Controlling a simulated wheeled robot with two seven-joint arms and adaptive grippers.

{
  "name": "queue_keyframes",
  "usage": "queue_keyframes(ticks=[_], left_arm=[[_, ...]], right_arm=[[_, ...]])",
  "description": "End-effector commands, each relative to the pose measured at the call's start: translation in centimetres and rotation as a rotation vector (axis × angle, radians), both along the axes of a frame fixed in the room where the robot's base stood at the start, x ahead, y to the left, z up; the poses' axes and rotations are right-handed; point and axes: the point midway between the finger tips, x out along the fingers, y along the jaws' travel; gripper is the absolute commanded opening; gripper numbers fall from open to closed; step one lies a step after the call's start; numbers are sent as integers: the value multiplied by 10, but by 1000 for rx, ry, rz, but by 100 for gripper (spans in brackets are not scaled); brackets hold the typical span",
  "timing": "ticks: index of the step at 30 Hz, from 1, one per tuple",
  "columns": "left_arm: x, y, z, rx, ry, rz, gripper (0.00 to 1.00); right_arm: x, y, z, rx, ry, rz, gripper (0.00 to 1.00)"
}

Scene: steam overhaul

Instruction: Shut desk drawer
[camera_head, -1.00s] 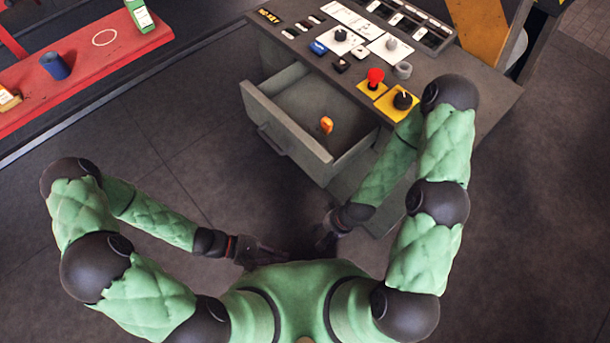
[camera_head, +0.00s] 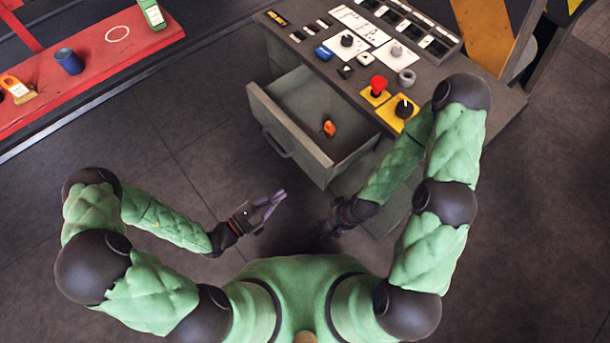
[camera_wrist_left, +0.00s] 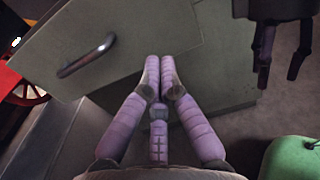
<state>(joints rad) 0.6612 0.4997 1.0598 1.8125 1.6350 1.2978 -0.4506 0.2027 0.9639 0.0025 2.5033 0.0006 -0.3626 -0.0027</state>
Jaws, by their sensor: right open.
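The desk drawer (camera_head: 291,138) is pulled out of the grey desk (camera_head: 480,98), with a small orange object (camera_head: 329,128) inside. Its front carries a bar handle (camera_head: 277,145), and the front with the handle also shows in the left wrist view (camera_wrist_left: 125,50). My left gripper (camera_head: 275,199) is in front of the drawer, apart from it in the head view. Its purple fingers (camera_wrist_left: 161,62) are together with nothing between them. My right gripper (camera_head: 332,226) is dark and low, below the drawer's right end in the picture. Its spread fingers show in the left wrist view (camera_wrist_left: 281,75).
The desk top carries a red button (camera_head: 378,84), a black knob on a yellow plate (camera_head: 403,107) and several switches. A red bench (camera_head: 100,55) with a blue cup (camera_head: 69,61) stands at the upper left. The floor between bench and drawer is clear.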

Motion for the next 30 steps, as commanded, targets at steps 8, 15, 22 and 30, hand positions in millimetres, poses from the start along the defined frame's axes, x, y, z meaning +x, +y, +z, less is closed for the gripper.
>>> queue_keyframes(ticks=[8,15,22,30], left_arm=[[18,-27,-1,0,-2,-6,0],[35,-50,-1,1,-2,-6,0],[49,-70,-1,0,-2,-5,0],[60,-83,0,1,-1,-3,0]], right_arm=[[0,0,-7,0,0,0,50],[0,0,-12,0,0,0,50],[0,0,-19,0,0,0,50],[0,0,-24,0,0,0,50]])
